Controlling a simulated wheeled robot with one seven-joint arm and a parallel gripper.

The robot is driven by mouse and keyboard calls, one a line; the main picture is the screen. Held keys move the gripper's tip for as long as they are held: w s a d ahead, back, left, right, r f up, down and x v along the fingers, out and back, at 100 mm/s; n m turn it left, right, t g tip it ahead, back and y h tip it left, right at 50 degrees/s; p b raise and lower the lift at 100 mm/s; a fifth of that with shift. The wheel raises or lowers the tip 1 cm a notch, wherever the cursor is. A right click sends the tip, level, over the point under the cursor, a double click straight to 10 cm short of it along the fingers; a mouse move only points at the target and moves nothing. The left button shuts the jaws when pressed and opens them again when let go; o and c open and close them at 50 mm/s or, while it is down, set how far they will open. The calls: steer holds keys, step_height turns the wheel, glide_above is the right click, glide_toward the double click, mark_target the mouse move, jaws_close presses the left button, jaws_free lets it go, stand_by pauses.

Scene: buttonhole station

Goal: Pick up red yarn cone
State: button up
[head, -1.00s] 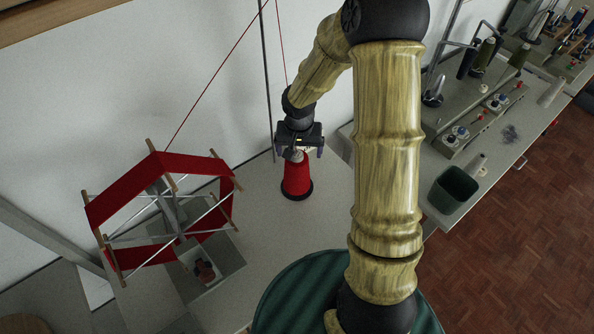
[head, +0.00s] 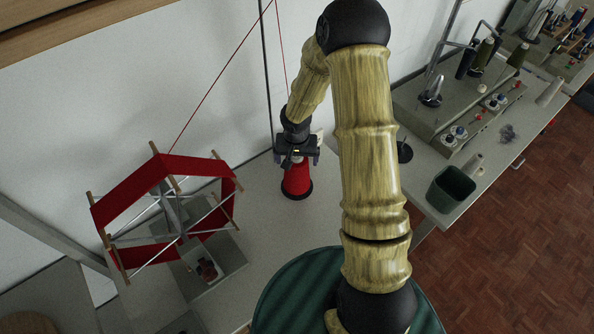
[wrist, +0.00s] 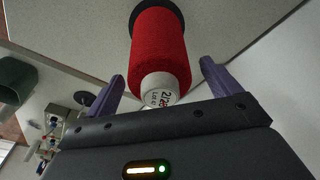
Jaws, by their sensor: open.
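The red yarn cone (head: 297,182) stands upright on a dark round base on the light table, below my gripper in the head view. In the wrist view the red yarn cone (wrist: 158,50) shows its red winding and its pale, printed top end. My gripper (head: 297,160) is above the cone in the head view. In the wrist view my gripper (wrist: 162,82) is open, with one purple finger on each side of the cone's top end. I see a gap on both sides; the fingers do not appear to touch it.
A yarn swift with red yarn (head: 165,210) stands left of the cone, above a grey box (head: 222,262). A thin upright pole (head: 267,90) rises behind the gripper, with a red strand nearby. A dark green bin (head: 451,189) stands on the right-hand bench.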

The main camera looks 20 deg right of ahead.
stand_by(0.4)
steer(key=c, duration=1.7)
steer(key=shift+o, duration=0.2)
step_height(320, 180, up, 18)
steer(key=b, duration=0.1)
steer(key=shift+b, duration=0.35)
